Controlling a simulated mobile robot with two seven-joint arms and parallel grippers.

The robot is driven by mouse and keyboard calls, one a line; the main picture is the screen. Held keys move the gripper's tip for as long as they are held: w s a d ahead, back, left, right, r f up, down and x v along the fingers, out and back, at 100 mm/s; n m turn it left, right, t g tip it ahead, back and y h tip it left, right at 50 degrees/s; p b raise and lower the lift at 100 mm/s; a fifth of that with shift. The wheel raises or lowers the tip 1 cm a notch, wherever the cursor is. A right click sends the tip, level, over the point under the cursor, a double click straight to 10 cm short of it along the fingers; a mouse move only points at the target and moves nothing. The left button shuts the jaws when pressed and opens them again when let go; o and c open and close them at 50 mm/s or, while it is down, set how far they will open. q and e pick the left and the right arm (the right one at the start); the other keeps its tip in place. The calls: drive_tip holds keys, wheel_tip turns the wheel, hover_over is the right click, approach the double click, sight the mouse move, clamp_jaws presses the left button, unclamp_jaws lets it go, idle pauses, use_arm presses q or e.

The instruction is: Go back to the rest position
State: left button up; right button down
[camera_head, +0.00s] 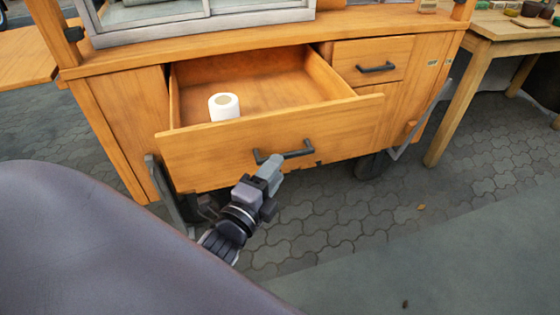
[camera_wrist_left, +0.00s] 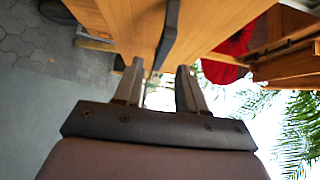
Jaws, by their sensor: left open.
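My left gripper (camera_head: 268,172) is just in front of the pulled-out drawer (camera_head: 205,160), close below its dark bar handle (camera_head: 284,151). In the left wrist view the two fingers of the left gripper (camera_wrist_left: 160,85) are apart, with the dark handle (camera_wrist_left: 167,35) ahead of the gap between them. I cannot tell whether a finger touches the handle. The gripper holds nothing that I can see. My right gripper is not in either view.
A white roll (camera_head: 224,106) stands in the open drawer. A smaller drawer (camera_head: 372,66) at the right is shut. A wooden table (camera_head: 490,30) stands at the right. The paved ground (camera_head: 330,222) before the cart is clear.

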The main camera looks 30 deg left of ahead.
use_arm(q)
drive_tip(key=shift+s, duration=0.65)
drive_tip(key=s+d+f+n+g+h, duration=0.2)
drive_tip(key=s+d+f+n+g, duration=0.25)
drive_tip(key=f+n, duration=0.25)
drive_tip(key=s+d+f+n+g+h, duration=0.2)
drive_tip(key=s+d+f+n+g, duration=0.1)
drive_tip(key=s+f+n, duration=0.3)
wheel_tip(320, 180, up, 14)
drive_tip(key=s+a+n+p, duration=0.1)
drive_tip(key=a+p, duration=0.1)
drive_tip(key=p, duration=1.8)
drive_tip(key=shift+a+r+n+y+p, duration=0.15)
drive_tip(key=shift+a+n+y+p, duration=0.15)
drive_tip(key=shift+n+y, duration=0.1)
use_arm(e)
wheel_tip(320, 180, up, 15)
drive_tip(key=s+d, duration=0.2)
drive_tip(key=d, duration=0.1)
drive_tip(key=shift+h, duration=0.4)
